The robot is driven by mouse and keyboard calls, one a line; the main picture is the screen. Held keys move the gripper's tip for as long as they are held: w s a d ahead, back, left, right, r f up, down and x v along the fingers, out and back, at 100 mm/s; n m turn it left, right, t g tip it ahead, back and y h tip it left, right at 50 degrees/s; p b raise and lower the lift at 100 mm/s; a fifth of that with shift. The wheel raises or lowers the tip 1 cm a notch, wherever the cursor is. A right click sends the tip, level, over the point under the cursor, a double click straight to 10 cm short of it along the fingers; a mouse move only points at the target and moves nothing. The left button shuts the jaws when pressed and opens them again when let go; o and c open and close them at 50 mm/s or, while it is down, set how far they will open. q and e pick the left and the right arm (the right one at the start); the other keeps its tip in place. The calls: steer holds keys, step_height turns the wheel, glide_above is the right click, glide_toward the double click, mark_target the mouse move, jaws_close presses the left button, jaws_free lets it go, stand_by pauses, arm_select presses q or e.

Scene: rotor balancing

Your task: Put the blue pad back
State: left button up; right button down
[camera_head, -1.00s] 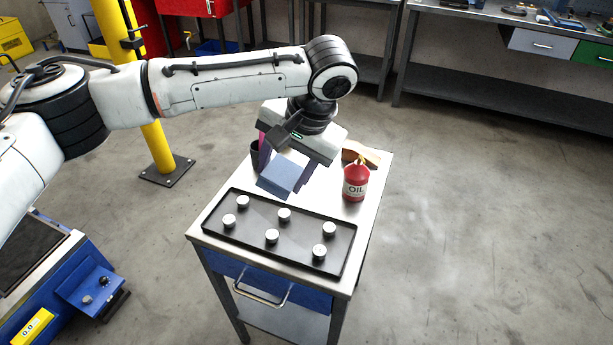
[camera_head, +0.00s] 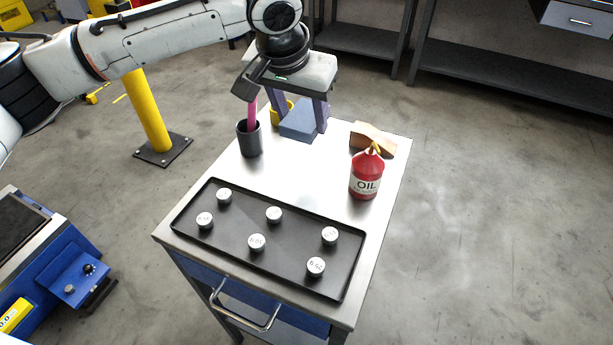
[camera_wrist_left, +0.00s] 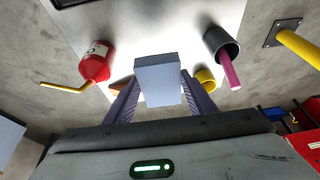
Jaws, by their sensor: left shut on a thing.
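The blue pad (camera_head: 299,119) is a grey-blue block between the two purple fingers of my left gripper (camera_head: 298,113). The gripper is shut on it, near the back edge of the small metal-topped cart (camera_head: 310,172). In the left wrist view the pad (camera_wrist_left: 158,80) sits between the fingers (camera_wrist_left: 157,95), in front of the bright cart top. I cannot tell whether the pad touches the cart top. My right gripper is not in view.
A dark cup (camera_head: 250,140) with a pink stick stands left of the pad. A red oil can (camera_head: 366,176) and a brown block (camera_head: 373,139) are to the right. A black tray (camera_head: 210,240) with several metal weights lies in front. The cart's middle is clear.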

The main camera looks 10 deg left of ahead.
mark_target(294, 140)
arm_select(q)
steer(key=shift+f+b, duration=0.45)
steer(key=shift+f, duration=0.5)
step_height(294, 140, down, 10)
steer(key=shift+r+b, duration=0.15)
steer(key=shift+b, duration=0.25)
steer(key=o, duration=0.9)
steer(key=shift+o, duration=0.2)
steer(key=p+v, duration=0.1)
steer(key=v, duration=1.1)
steer(key=shift+a, duration=0.15)
